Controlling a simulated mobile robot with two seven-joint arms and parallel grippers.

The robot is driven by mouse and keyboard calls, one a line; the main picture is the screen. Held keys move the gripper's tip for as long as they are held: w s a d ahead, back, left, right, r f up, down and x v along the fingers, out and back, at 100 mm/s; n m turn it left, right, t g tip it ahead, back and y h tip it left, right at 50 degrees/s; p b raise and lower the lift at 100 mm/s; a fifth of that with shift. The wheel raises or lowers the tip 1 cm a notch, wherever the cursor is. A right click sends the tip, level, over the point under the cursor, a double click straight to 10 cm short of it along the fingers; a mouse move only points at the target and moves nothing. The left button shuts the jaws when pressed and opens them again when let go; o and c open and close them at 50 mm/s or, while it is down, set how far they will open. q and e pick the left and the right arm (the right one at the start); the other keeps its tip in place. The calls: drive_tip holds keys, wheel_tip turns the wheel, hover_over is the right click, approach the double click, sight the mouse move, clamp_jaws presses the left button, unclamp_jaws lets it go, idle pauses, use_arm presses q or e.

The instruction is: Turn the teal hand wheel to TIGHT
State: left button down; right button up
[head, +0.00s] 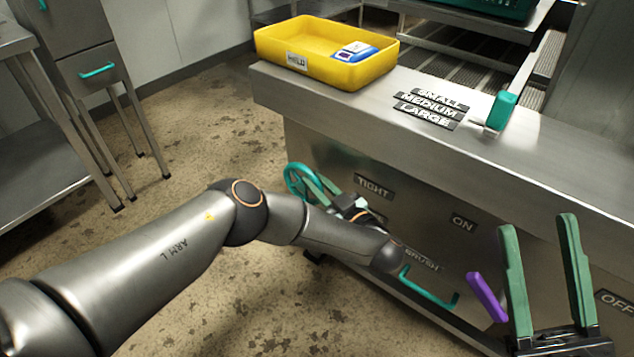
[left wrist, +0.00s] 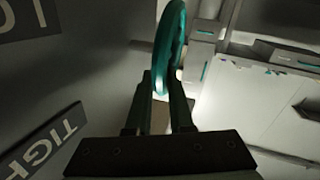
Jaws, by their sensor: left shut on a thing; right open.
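The teal hand wheel (head: 289,180) sits low at the left end of the steel front panel, left of the TIGHT label (head: 374,187). My left gripper (head: 316,184) is shut on the hand wheel's rim, and my arm hides part of the panel behind it. In the left wrist view the wheel (left wrist: 170,40) is seen edge-on between the fingers. The TIGHT label (left wrist: 45,148) shows there at lower left. My right gripper (head: 536,224) is open and empty at lower right, in front of the panel. Any pointer mark on the wheel cannot be made out.
A yellow tray (head: 280,41) with a blue-and-white item stands on the counter (head: 330,95). SMALL, MEDIUM and LARGE labels (head: 430,108) lie beside a teal-tipped lever (head: 501,110). A teal handle (head: 428,290) and a purple handle (head: 486,297) stick out lower on the panel.

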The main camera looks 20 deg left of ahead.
use_arm(q)
drive_tip(key=shift+s+d+f+m+t+y+b, duration=0.15)
drive_tip(key=shift+f+t+y+b, duration=0.15)
drive_tip(key=shift+b, duration=0.35)
drive_tip(key=shift+w+d+f+m+t+y+b, duration=0.1)
drive_tip(key=shift+f+m+t+y+b, duration=0.15)
drive_tip(key=shift+b, duration=0.35)
drive_tip(key=shift+s+f+t+y+b, duration=0.1)
drive_tip(key=shift+f+t+y+b, duration=0.15)
drive_tip(key=shift+t+y+b, duration=0.15)
drive_tip(key=shift+d+f+m+t+y+b, duration=0.15)
drive_tip(key=shift+f+m+t+y+b, duration=0.15)
drive_tip(key=shift+m+t+y+b, duration=0.2)
drive_tip(key=shift+f+t+y, duration=0.1)
drive_tip(key=shift+t+y, duration=0.25)
drive_tip(key=shift+t, duration=0.1)
drive_tip(key=shift+m, duration=0.3)
drive_tip(key=c, duration=0.8)
unclamp_jaws()
drive_tip(key=shift+s, duration=0.1)
